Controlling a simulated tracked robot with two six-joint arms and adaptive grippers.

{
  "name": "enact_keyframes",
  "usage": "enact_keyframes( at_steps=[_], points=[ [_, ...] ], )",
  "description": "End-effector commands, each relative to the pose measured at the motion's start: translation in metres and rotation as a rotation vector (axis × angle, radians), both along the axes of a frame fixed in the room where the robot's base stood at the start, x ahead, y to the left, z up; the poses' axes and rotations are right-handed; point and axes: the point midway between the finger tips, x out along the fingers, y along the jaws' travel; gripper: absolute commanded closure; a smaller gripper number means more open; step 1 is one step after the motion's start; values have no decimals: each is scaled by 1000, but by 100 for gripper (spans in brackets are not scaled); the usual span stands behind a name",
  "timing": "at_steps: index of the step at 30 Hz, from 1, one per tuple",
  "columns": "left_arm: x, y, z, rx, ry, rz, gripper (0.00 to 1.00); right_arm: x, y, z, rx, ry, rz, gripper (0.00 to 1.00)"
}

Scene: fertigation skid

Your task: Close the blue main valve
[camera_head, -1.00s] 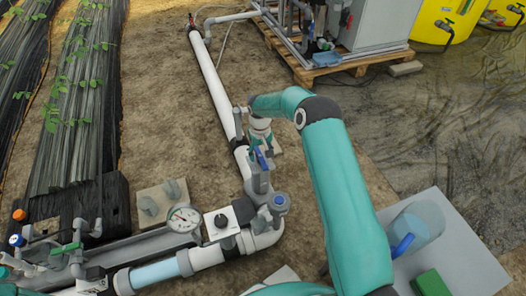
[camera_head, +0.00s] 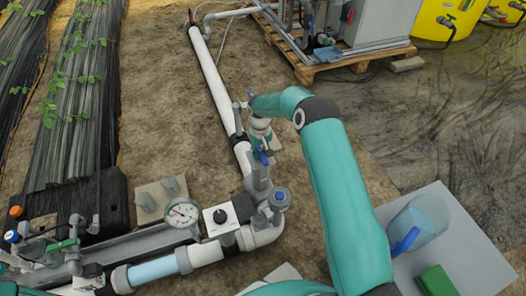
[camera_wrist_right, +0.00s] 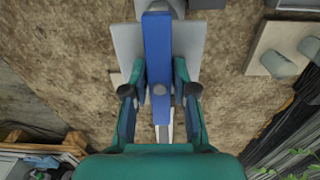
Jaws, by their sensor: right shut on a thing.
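The blue main valve's lever (camera_head: 263,157) sits on the grey valve body (camera_head: 259,180) of the white pipe, in the middle of the head view. In the right wrist view the blue lever (camera_wrist_right: 157,45) runs straight up the picture between my fingers. My right gripper (camera_head: 260,143) reaches down over the lever from above. Its fingers, also in the right wrist view (camera_wrist_right: 159,88), stand on both sides of the lever and are shut on it. The arm partly hides the valve from the head camera. My left gripper is not in view.
A pressure gauge (camera_head: 183,213), a black-and-white dial box (camera_head: 220,218) and a blue-capped fitting (camera_head: 279,198) lie close in front. A pallet (camera_head: 305,72) stands behind.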

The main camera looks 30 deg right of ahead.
Motion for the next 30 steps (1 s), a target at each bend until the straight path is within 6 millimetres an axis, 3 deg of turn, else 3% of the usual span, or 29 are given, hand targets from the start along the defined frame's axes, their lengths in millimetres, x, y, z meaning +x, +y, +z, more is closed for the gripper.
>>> enact_keyframes(
  at_steps=[5,8,30],
  points=[
    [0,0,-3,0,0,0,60,0,0,-1,0,0,-62,100],
    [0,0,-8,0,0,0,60,0,0,-2,0,0,-186,100],
    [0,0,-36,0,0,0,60,0,0,-2,-2,1,-1346,100]
  ],
)
